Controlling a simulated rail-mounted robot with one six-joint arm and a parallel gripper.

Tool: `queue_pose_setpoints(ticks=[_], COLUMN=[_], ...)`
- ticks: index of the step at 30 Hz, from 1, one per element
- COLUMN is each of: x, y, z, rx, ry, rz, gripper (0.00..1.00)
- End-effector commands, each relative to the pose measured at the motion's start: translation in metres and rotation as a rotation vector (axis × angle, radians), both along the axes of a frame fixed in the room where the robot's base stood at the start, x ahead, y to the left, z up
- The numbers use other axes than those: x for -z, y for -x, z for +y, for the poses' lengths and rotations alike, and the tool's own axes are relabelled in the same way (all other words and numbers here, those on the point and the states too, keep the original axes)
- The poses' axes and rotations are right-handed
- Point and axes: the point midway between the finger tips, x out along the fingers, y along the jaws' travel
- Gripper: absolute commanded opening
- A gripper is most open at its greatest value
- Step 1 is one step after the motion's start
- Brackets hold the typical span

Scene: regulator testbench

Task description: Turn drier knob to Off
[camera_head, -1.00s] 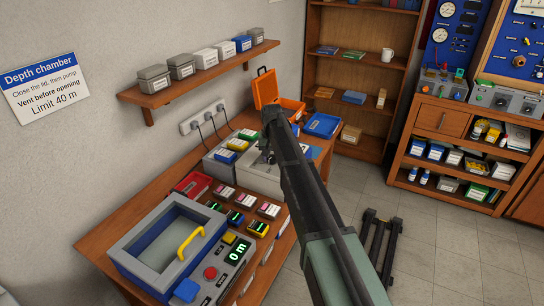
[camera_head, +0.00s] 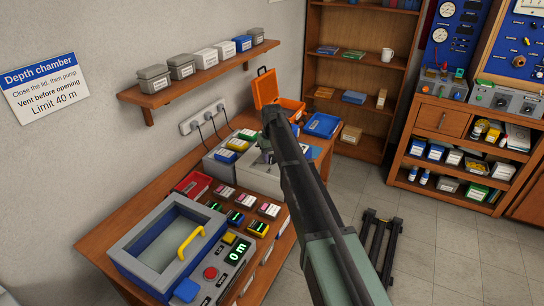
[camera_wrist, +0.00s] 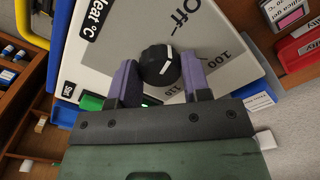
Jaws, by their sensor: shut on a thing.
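I cannot tell for sure which mark the knob points to. In the head view the pale drier box (camera_head: 256,178) stands on the bench, partly hidden by my arm, which also hides the knob.
A depth chamber (camera_head: 150,245) with a yellow handle stands at the front of the bench. Small labelled boxes (camera_head: 235,217) lie between it and the drier. An orange case (camera_head: 265,88) and a blue tray (camera_head: 322,125) are behind. A green lit part (camera_wrist: 92,102) shows beside the left finger.

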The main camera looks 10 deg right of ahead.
Motion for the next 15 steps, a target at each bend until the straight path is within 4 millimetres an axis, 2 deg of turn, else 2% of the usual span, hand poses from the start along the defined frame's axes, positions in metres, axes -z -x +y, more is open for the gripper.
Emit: queue_pose_setpoints(ticks=[5, 6, 10, 15], x=[0.0001, 0.0001, 0.0001, 0.0], y=[0.0004, 0.0004, 0.0002, 0.0001], z=[0.0, 0.0, 0.0001, 0.0], rx=[-0.001, 0.0, 0.0, 0.001], ry=[0.0, 0.0, 0.0, 0.0], rz=[0.001, 0.001, 0.001, 0.0], gripper=[0.2, 0.5, 0.69, 0.69])
